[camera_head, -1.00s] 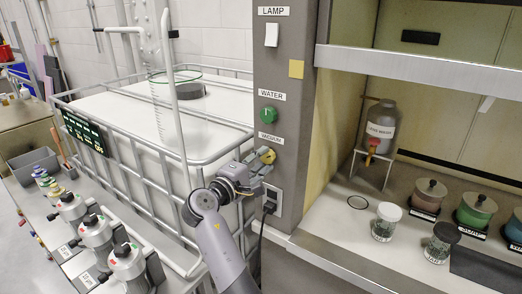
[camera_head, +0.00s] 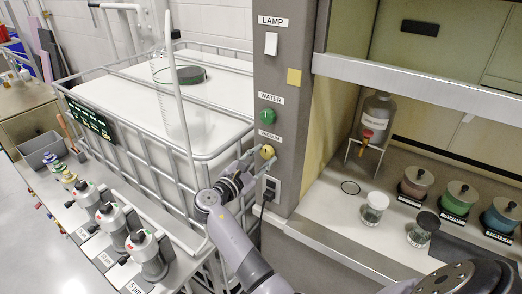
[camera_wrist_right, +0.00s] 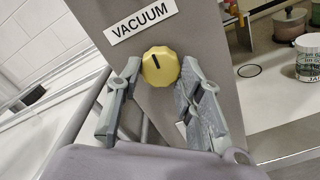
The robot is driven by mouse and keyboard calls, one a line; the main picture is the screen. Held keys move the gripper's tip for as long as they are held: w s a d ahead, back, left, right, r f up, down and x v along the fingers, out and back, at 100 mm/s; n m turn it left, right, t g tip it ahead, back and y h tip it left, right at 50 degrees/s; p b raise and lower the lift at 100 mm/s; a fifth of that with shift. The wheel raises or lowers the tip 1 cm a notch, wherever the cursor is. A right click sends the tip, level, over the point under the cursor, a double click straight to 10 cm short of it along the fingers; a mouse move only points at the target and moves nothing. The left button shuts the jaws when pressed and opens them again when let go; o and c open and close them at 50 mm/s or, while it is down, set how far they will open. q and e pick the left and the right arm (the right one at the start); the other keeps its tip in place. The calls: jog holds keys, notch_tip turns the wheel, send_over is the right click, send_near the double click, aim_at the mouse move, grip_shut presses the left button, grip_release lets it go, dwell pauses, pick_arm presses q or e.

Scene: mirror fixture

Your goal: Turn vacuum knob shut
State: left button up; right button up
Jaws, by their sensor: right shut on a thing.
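The yellow vacuum knob (camera_head: 267,152) sits on the grey post below the green water knob, under a VACUUM label (camera_head: 269,134). In the right wrist view the knob (camera_wrist_right: 160,66) is round and scalloped, with a dark pointer line angled up and slightly left toward its label (camera_wrist_right: 140,21). My right gripper (camera_head: 258,160) reaches it from the lower left. In the wrist view its two fingertips (camera_wrist_right: 159,68) lie on either side of the knob, closed on its rim. My left gripper is not in view.
The green water knob (camera_head: 267,116) and a lamp switch (camera_head: 271,43) are higher on the post. A socket with a black plug (camera_head: 270,190) is just below. A caged white tank (camera_head: 150,100) stands left. The hood shelf (camera_head: 330,205) at right holds jars and a bottle.

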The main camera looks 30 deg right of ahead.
jog(key=shift+n+p, duration=0.4)
jog(key=shift+n, duration=0.2)
jog(key=o, duration=1.2)
jog(key=shift+c, duration=0.2)
notch_tip(320, 180, up, 10)
jog(key=shift+f, duration=0.1)
jog(key=shift+a, duration=0.15)
